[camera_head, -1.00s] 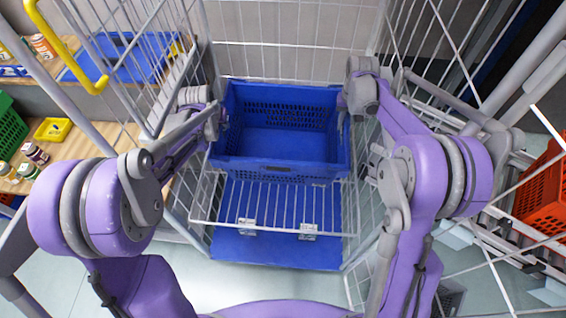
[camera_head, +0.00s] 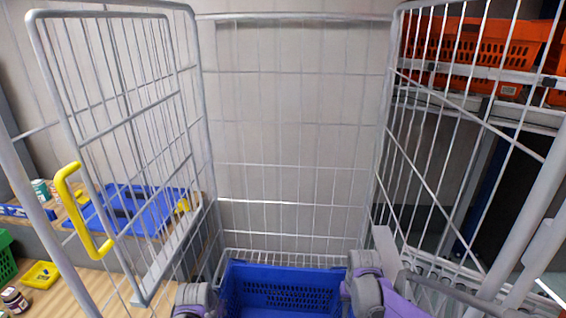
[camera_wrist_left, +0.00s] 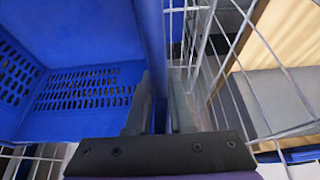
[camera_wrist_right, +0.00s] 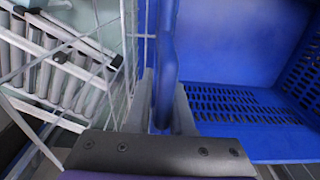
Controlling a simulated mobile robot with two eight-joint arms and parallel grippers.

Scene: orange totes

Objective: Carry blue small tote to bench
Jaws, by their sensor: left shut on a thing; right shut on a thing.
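The blue small tote (camera_head: 283,290) is at the bottom middle of the head view, inside a wire cage trolley, its lower part cut off by the frame edge. It is empty as far as I see. In the left wrist view my left gripper (camera_wrist_left: 160,105) is shut on the tote's side rim, with the tote's perforated wall (camera_wrist_left: 88,88) to the left. In the right wrist view my right gripper (camera_wrist_right: 163,105) is shut on the opposite rim, with the tote's floor and wall (camera_wrist_right: 240,105) to the right. In the head view my right gripper's fingertips are hidden.
The trolley's wire walls (camera_head: 290,165) rise behind and on both sides of the tote. A wooden bench (camera_head: 85,290) on the left holds a blue tray (camera_head: 140,222), a yellow bin (camera_head: 40,274) and jars. Orange totes (camera_head: 470,42) sit on a rack at upper right.

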